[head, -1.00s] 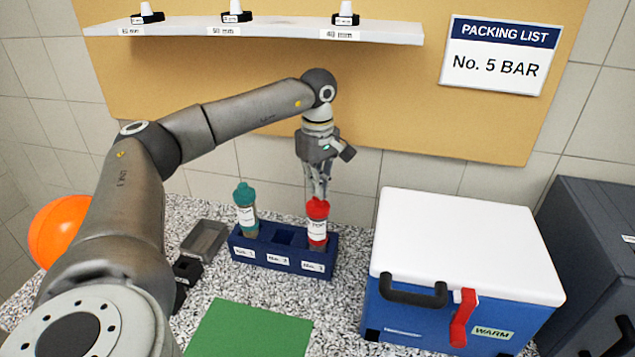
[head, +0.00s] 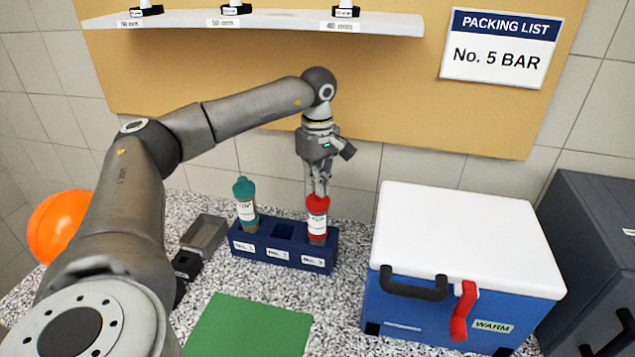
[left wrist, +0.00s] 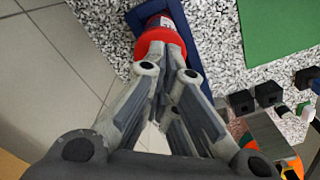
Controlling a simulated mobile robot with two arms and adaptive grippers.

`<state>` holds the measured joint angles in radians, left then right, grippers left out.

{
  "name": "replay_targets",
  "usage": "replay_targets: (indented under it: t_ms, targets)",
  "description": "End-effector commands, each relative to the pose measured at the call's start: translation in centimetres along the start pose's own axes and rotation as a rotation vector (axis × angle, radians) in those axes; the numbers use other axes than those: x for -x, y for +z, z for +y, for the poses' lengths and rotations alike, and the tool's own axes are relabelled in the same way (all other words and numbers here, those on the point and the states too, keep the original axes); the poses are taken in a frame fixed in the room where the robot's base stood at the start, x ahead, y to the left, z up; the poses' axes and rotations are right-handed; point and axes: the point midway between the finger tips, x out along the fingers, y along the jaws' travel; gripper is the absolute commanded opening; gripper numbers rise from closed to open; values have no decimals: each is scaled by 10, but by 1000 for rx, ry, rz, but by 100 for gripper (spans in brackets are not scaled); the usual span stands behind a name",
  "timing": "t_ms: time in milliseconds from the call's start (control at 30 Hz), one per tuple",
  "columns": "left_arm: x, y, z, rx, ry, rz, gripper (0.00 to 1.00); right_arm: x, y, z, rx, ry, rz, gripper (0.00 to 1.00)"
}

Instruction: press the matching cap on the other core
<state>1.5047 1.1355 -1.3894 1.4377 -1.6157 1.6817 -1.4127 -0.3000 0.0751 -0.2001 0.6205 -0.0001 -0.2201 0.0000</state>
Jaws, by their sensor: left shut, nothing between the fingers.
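A core tube with a red cap (head: 317,203) stands in the right slot of the blue rack (head: 285,256). A core tube with a teal cap (head: 245,189) stands in the left slot. The middle slot looks empty. My left gripper (head: 318,192) points down with its shut fingertips at the top of the red cap, touching it or very close. In the left wrist view the shut fingers (left wrist: 165,55) lie over the red cap (left wrist: 158,30), with nothing held between them. My right gripper is not in view.
A blue cooler (head: 460,270) with a white lid stands right of the rack. A green mat (head: 250,325) lies in front. A grey tray (head: 204,235) and small black blocks are left of the rack. A shelf (head: 280,20) hangs above, beside a packing list (head: 497,48).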

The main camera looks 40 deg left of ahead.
Motion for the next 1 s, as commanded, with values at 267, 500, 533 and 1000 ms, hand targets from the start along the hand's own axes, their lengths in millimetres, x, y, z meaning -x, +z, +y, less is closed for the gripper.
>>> replay_targets:
  t_ms: [267, 500, 533, 1000]
  targets:
    - [-7, 1, -2, -1, -13, 0, 0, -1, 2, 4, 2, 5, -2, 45]
    - [-4, 1, -3, -2, -17, -1, 0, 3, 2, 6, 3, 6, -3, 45]
    - [-2, 1, -3, -2, -17, -1, 0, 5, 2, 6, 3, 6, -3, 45]
    - [32, 0, -1, -1, -7, 0, 0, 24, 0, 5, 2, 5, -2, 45]
